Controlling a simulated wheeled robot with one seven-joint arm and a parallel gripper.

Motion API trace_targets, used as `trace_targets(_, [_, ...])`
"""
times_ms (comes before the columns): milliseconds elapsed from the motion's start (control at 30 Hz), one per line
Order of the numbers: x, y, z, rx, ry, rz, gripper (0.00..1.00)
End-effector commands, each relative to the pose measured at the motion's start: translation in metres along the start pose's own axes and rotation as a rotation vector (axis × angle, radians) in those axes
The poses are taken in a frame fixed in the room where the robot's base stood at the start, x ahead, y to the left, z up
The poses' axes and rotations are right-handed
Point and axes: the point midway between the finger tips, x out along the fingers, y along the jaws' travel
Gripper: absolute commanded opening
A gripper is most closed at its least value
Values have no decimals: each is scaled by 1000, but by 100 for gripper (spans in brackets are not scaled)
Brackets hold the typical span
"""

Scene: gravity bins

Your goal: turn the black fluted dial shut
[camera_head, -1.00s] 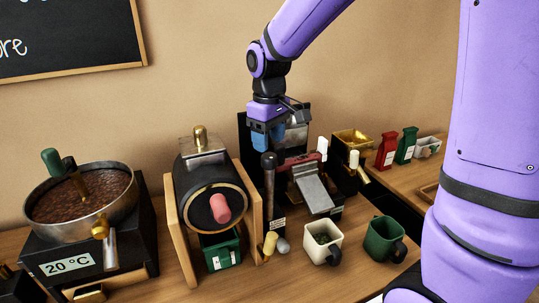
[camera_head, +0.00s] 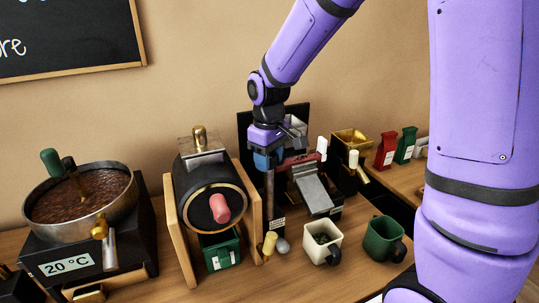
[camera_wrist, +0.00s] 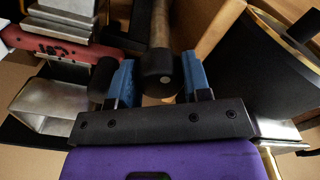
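A black round knob (camera_wrist: 160,78) tops an upright dark post. I cannot make out flutes on it, so I cannot tell for sure that it is the dial. In the head view the post (camera_head: 269,197) stands between the drum and the metal chute, with its top hidden by my gripper (camera_head: 267,160). In the wrist view my gripper (camera_wrist: 160,84) has its blue fingers on either side of the knob. They look open, with narrow gaps beside it.
A drum with a pink knob (camera_head: 220,208) stands close left of the post. A metal chute (camera_head: 313,189) and red bar (camera_wrist: 60,47) are close by. A white cup (camera_head: 322,253) and green mug (camera_head: 379,243) stand in front. A bean pan (camera_head: 43,215) is far left.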

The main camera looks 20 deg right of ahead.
Motion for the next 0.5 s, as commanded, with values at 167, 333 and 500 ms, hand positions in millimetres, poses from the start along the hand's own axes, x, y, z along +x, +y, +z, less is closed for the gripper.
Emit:
trace_targets(167, [0,0,0,-1,0,0,11])
trace_targets(333, [0,0,0,-102,0,0,11])
trace_targets(500, [0,0,0,-302,0,0,11])
